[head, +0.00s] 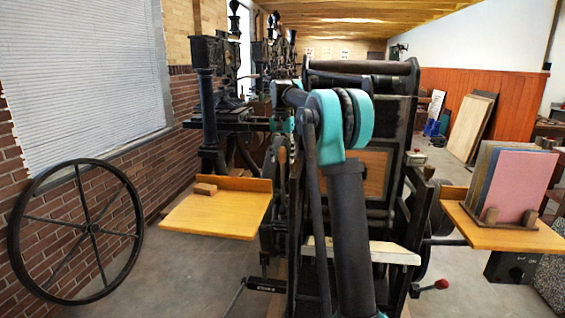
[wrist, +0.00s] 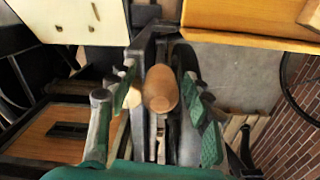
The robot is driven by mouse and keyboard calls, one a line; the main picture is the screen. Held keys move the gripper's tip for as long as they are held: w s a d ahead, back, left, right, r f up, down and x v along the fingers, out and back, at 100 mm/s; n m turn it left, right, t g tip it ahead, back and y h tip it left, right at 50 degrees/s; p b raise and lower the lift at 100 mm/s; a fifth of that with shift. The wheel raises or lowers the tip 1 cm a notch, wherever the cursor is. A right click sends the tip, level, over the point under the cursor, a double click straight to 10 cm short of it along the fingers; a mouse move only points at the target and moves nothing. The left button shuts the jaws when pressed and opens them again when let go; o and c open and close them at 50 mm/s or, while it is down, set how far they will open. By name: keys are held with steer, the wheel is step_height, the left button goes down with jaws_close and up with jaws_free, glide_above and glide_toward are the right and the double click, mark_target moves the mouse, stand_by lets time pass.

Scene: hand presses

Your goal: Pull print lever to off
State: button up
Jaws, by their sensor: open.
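A lever with a rounded wooden handle (wrist: 160,88) on a dark metal shaft stands between the fingers of my gripper (wrist: 156,105) in the wrist view. My gripper is open, with a finger on each side of the handle and visible gaps. In the head view the wooden handle (head: 282,151) shows at the left side of the dark hand press (head: 390,140), just below my gripper (head: 281,122). My own arm covers much of the press and part of the gripper there. I cannot tell the lever's setting.
A wooden side table (head: 215,213) with a small block is left of the press. Another shelf (head: 505,237) with coloured boards is at the right. A red-knobbed lever (head: 441,285) sticks out low at the right. A large spoked wheel (head: 80,230) stands at the left.

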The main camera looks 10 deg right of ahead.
steer(key=shift+f, duration=1.05)
jaws_close()
